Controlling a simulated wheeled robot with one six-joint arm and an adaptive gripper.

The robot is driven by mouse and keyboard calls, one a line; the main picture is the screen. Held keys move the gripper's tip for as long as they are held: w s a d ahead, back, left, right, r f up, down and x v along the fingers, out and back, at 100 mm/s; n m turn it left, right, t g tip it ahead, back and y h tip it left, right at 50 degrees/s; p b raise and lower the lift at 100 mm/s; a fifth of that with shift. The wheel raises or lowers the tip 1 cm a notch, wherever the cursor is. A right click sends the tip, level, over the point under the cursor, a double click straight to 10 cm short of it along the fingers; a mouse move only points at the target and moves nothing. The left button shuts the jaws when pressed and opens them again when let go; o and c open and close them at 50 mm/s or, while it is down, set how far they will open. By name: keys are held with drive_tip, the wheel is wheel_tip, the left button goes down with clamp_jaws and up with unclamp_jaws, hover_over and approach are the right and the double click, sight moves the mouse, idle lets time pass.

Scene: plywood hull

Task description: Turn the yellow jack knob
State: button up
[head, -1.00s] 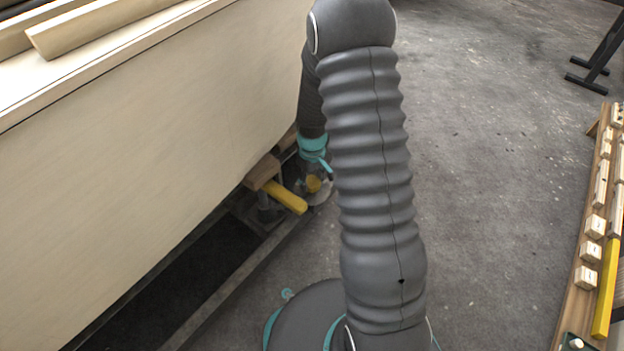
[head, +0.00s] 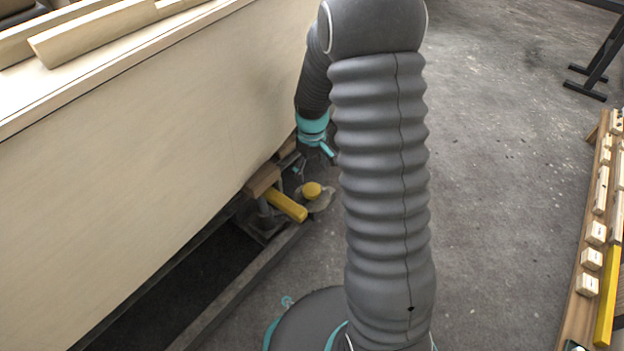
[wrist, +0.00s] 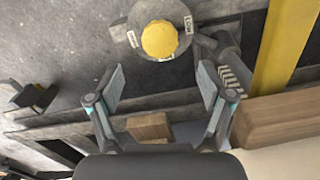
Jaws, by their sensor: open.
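The yellow jack knob (head: 312,190) is a round knob on a pale disc beneath the hull's lower edge. In the wrist view the knob (wrist: 159,39) sits at the top centre, on a grey round plate with small white labels. My gripper (wrist: 160,83) is open and empty, its two fingers spread apart. The knob lies beyond the fingertips, roughly centred between them, and is not touched.
A yellow bar (head: 287,206) with a wooden block (head: 263,180) sticks out beside the knob. The plywood hull (head: 150,140) fills the left. A wooden rack (head: 580,290) with labelled blocks stands at the right.

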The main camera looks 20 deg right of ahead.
wheel_tip(320, 180, up, 4)
drive_tip(key=shift+f, duration=0.2)
idle(0.5)
drive_tip(key=s+a+r+m+t+p, duration=0.2)
drive_tip(key=s+r+p, duration=0.2)
drive_tip(key=s+r, duration=0.8)
drive_tip(key=s+a+r+m+t+p, duration=0.2)
drive_tip(key=s+r+p, duration=0.3)
drive_tip(key=s+r, duration=0.7)
wheel_tip(320, 180, up, 8)
drive_tip(key=shift+s+a+f+t, duration=0.2)
drive_tip(key=shift+s+a+t, duration=0.2)
drive_tip(key=shift+a+t, duration=0.35)
